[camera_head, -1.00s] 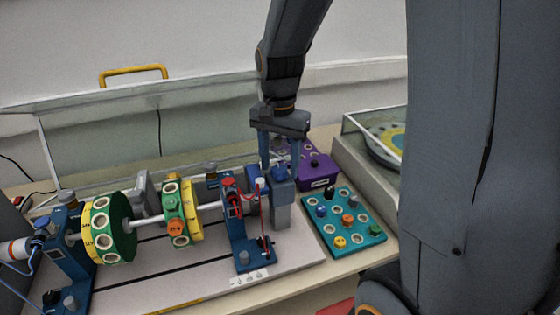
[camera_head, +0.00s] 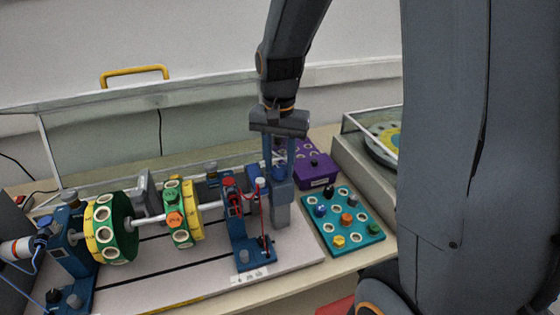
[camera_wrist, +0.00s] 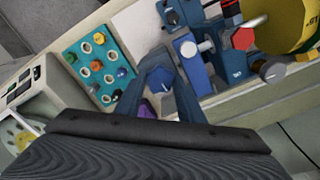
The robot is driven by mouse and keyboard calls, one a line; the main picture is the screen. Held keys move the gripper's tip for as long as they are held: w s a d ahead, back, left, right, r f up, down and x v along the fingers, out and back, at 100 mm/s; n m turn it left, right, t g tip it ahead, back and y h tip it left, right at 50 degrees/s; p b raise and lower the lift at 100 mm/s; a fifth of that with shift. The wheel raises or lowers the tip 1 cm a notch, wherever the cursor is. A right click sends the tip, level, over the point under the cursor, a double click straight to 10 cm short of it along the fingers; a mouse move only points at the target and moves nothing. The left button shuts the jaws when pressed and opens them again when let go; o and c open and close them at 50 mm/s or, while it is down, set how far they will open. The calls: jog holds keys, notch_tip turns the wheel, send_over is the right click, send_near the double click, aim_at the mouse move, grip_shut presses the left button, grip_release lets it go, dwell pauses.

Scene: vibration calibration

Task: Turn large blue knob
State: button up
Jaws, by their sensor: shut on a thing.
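The large blue knob (camera_head: 279,171) sits on top of a grey upright post at the right end of the shaft rig. My gripper (camera_head: 279,174) points down over it from above, its two blue-grey fingers on either side of the knob. In the wrist view the knob (camera_wrist: 160,81) lies between the fingertips (camera_wrist: 160,78), and my gripper is shut on it. The fingers partly hide the knob in the head view.
A teal board (camera_head: 342,222) with coloured knobs and holes lies to the right. A purple box (camera_head: 316,170) stands behind it. The shaft rig carries a green-and-yellow disc (camera_head: 182,213) at left. A blue bearing stand (camera_head: 242,232) with red and black parts is close to my gripper's left.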

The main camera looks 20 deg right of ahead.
aim_at(280, 169)
jog(key=shift+n+p, duration=0.65)
jog(key=shift+n, duration=1.25)
jog(key=o, duration=1.1)
jog(key=shift+r, duration=0.15)
notch_tip(280, 169, up, 8)
jog(key=shift+f+b, duration=0.2)
jog(key=shift+b, duration=0.85)
